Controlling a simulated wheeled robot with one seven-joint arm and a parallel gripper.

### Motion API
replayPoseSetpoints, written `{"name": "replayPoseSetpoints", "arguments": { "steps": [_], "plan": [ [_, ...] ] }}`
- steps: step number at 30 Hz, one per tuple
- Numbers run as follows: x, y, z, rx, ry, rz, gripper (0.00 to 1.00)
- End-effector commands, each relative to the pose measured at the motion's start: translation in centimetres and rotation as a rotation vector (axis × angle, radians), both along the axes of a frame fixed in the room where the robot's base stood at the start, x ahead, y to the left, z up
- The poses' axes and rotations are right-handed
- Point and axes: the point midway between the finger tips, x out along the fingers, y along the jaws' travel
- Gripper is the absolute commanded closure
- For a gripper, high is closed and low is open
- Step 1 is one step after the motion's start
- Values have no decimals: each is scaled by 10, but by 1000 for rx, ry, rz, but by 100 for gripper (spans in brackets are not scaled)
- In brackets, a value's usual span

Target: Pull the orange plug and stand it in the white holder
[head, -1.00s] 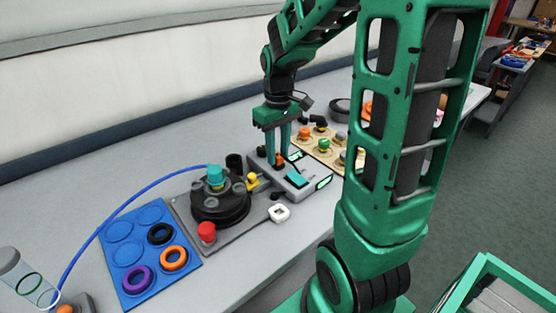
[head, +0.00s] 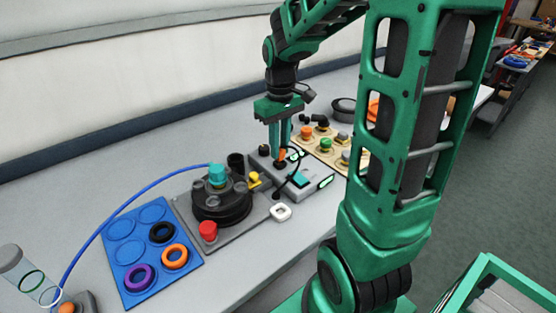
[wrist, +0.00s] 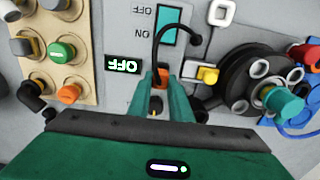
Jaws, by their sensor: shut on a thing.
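The orange plug (head: 282,155) is between the fingers of my gripper (head: 281,152), above the grey control box (head: 313,188). In the wrist view the plug (wrist: 162,78) sits between the two teal fingertips (wrist: 161,92), with a black cable looping from it across the box. I cannot tell how far the plug is clear of its socket, which the fingers partly hide. The white holder (head: 281,212), a small square block with a dark opening, stands empty in front of the box. It also shows at the top of the wrist view (wrist: 222,11).
The box has a teal switch (wrist: 167,24) and a display reading OFF (wrist: 122,64). A round black fixture with a teal knob (head: 217,175) stands left of it. A beige panel of coloured knobs (head: 324,144) lies behind right. A blue ring tray (head: 148,250) is further left.

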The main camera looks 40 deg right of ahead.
Motion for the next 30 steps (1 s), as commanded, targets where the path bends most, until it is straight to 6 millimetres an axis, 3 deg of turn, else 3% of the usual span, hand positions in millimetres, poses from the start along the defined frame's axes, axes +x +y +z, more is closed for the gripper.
{"name": "replayPoseSetpoints", "arguments": {
  "steps": [30],
  "plan": [
    [0, 0, 33, 0, 0, 0, 100]
  ]
}}
